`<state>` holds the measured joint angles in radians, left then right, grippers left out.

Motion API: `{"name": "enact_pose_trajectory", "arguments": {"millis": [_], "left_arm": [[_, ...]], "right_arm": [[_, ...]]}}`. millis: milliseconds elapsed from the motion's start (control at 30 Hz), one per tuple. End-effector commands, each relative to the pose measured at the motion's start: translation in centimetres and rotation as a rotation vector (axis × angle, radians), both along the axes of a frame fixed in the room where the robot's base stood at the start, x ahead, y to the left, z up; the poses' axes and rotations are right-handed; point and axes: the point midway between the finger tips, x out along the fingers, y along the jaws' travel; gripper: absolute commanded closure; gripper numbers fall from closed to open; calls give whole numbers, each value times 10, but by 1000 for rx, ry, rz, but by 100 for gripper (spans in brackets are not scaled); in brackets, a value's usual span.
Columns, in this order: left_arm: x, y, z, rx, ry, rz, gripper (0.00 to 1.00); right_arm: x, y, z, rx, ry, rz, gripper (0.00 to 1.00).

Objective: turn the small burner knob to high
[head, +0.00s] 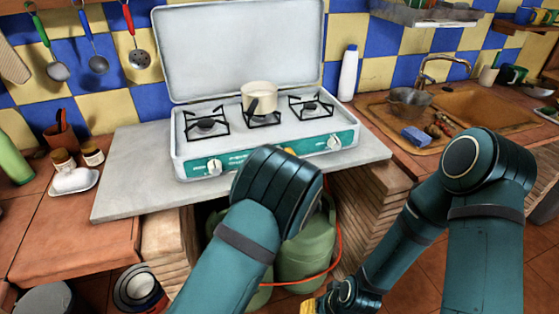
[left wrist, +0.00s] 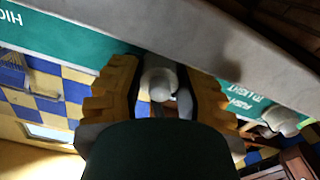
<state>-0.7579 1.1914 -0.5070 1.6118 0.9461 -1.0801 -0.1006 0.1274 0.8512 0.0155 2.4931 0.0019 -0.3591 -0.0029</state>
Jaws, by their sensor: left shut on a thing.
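A white camping stove (head: 178,160) with a teal front panel stands on the counter. A left knob (head: 214,167) and a right knob (head: 334,141) show on the panel in the head view. My left arm hides the panel's middle. In the left wrist view my left gripper (left wrist: 155,88) has its yellow fingers closed around a pale knob (left wrist: 158,80) on the teal panel. Another pale knob (left wrist: 284,120) is at the right there. Upside-down "HIGH" lettering (left wrist: 8,18) is at the upper left. My right gripper (head: 309,305) is low at the bottom edge, mostly cut off.
A cream pot (head: 259,94) stands on the middle burner. The stove lid (head: 238,45) is raised behind. A white bottle (head: 348,73) is right of the stove. Green gas cylinders (head: 303,255) with an orange hose are below the counter. The grey slab (head: 125,165) left of the stove is clear.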

Motion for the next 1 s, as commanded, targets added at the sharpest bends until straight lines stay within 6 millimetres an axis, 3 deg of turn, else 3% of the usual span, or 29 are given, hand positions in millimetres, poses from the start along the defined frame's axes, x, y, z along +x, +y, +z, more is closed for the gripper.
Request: {"name": "enact_pose_trajectory", "arguments": {"millis": [500,1000], "left_arm": [[0,0,0,-340,-108,1,100],[0,-1,0,-413,-131,-1,100]], "right_arm": [[0,0,0,0,0,0,53],[0,0,0,0,0,0,53]]}}
